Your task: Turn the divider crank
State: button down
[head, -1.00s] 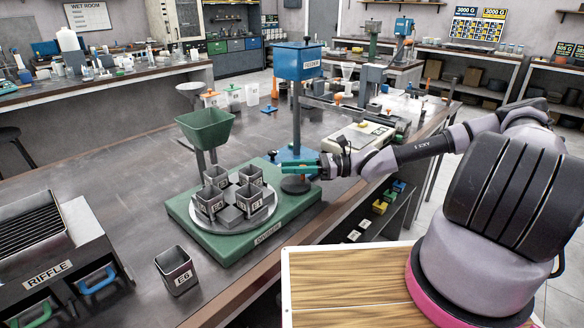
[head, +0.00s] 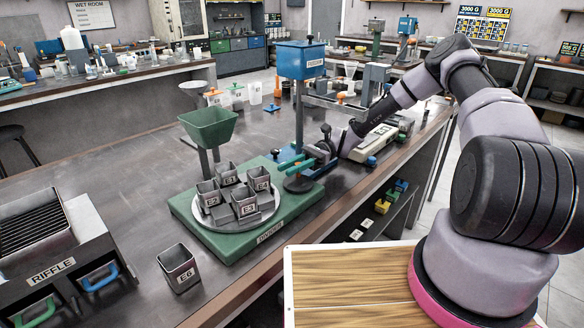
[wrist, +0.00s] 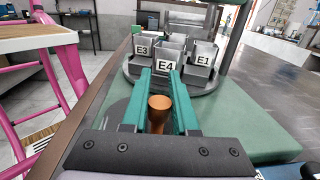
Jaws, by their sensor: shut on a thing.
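The divider (head: 235,241) is a green base with a round grey turntable (head: 229,225) and a green funnel (head: 208,126) above it. Metal cups stand on the turntable: E4 (head: 262,184) at the right, E3 (head: 246,209) in front, E1 (head: 229,180) behind. The dark crank disc (head: 299,184) is at the base's right corner. My gripper (head: 312,157) is over the crank, its green fingers shut on the brown crank knob (wrist: 158,112), which shows between them in the wrist view. The wrist view shows E4 (wrist: 166,63) straight beyond the knob.
A loose cup E6 (head: 178,268) stands in front of the divider. The riffle box (head: 55,250) is at the left. The blue feeder (head: 301,62) on its post rises just behind the crank. The table's middle behind the funnel is mostly clear.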

jog(key=shift+s+a+n+g+h, duration=0.1)
jog(key=shift+s+n+g+h, duration=0.1)
jog(key=shift+n+g+h, duration=0.8)
jog(key=shift+s+a+n+g+h, duration=0.15)
jog(key=shift+n+g+h, duration=0.65)
jog(key=shift+h, duration=0.4)
jog(key=shift+d, duration=0.1)
jog(key=c, duration=0.7)
grip_release()
